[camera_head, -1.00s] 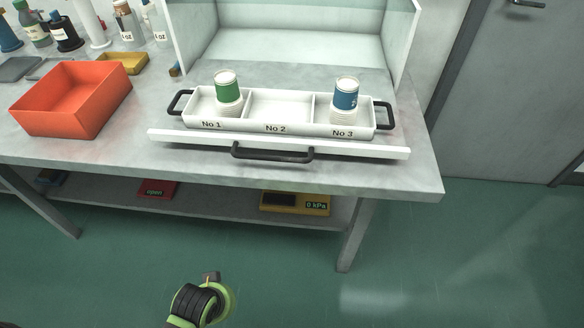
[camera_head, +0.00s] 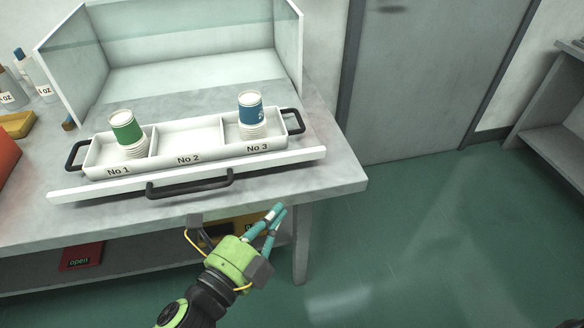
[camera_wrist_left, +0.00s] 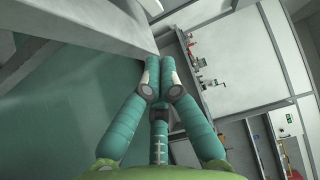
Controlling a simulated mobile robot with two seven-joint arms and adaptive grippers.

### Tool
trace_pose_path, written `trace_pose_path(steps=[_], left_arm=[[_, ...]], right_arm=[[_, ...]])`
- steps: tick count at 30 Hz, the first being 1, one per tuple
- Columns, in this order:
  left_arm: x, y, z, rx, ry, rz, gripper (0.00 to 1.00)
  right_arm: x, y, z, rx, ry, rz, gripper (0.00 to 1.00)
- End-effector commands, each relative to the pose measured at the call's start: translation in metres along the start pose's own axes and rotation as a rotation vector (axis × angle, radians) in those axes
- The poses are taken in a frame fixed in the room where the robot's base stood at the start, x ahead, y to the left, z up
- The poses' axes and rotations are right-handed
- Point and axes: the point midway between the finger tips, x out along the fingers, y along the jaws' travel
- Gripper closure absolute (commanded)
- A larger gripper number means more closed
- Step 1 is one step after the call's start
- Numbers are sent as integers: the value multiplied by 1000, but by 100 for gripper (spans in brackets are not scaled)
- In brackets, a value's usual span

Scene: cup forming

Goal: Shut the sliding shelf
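The sliding shelf (camera_head: 110,187) shows as a long white front board with a black handle (camera_head: 190,188). It stands out toward me, well in front of the clear-walled case (camera_head: 180,72), along the table's front. A white tray (camera_head: 187,139) labelled No 1, No 2 and No 3 sits just behind the board. Green-banded cups (camera_head: 126,131) stand in No 1 and blue-banded cups (camera_head: 251,113) in No 3; No 2 is empty. My left gripper (camera_head: 279,210) is below and right of the handle, apart from it. Its fingertips (camera_wrist_left: 160,64) are together with nothing between them. My right gripper is out of view.
The grey table (camera_head: 335,178) has its front edge close to my left gripper. A red box marked open (camera_head: 81,257) and a partly hidden yellow device lie on the lower shelf. The green floor (camera_head: 420,230) on the right is clear.

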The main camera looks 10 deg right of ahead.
Motion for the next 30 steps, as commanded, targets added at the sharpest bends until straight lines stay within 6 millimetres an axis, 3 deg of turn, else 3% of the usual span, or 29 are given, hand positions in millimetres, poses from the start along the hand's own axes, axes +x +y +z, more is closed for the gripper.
trace_pose_path(steps=[12,18,30], left_arm=[[88,-2,0,-4,-2,-1,100],[106,-1,22,-4,-4,1,100],[113,0,29,-7,-3,2,100]], right_arm=[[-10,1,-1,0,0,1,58],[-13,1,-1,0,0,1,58],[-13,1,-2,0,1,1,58]])
